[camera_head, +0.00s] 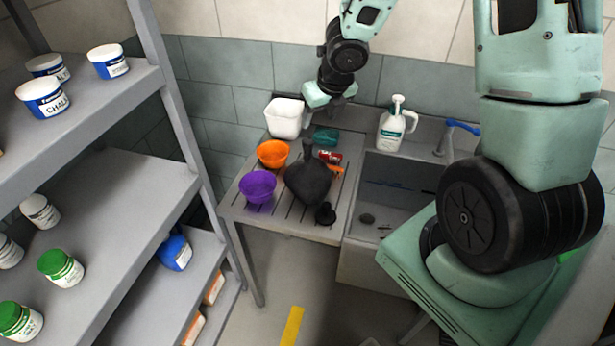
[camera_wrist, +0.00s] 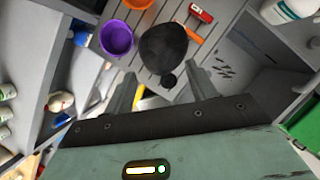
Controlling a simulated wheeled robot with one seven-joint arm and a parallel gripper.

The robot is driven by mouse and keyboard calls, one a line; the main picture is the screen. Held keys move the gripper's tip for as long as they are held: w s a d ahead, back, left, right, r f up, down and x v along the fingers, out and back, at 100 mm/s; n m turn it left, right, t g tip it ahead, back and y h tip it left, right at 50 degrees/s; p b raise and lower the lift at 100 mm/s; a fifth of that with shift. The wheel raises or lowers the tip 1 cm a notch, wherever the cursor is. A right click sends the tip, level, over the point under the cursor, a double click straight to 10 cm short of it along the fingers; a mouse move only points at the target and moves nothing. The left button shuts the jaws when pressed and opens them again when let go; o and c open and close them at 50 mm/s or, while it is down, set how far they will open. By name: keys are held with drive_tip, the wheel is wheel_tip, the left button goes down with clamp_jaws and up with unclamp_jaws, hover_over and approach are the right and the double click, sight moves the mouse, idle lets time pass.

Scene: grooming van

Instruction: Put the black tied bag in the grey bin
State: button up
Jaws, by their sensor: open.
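My gripper (camera_head: 338,103) hangs above the back of the drainboard. In the wrist view my gripper (camera_wrist: 163,88) has its two fingers spread wide with nothing between them. The bag is apart from the fingers. I cannot make out a grey bin for certain in either view.
Beside the bag are a purple bowl (camera_head: 257,186), an orange bowl (camera_head: 273,153), a white tub (camera_head: 285,117), a red-labelled item (camera_head: 330,157) and a small black object (camera_head: 325,213). A pump bottle (camera_head: 397,125) stands behind the sink (camera_head: 400,185). Shelving (camera_head: 120,215) stands at left.

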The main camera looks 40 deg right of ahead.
sight(306, 147)
drive_tip(key=b+x, duration=0.5)
drive_tip(key=x, duration=0.4)
drive_tip(key=shift+f, duration=0.4)
drive_tip(key=shift+a+b+x, duration=0.2)
drive_tip(key=shift+b+x, duration=0.55)
drive_tip(key=shift+x, duration=2)
drive_tip(key=shift+w+r, duration=0.1)
drive_tip(key=shift+w, duration=0.05)
clamp_jaws()
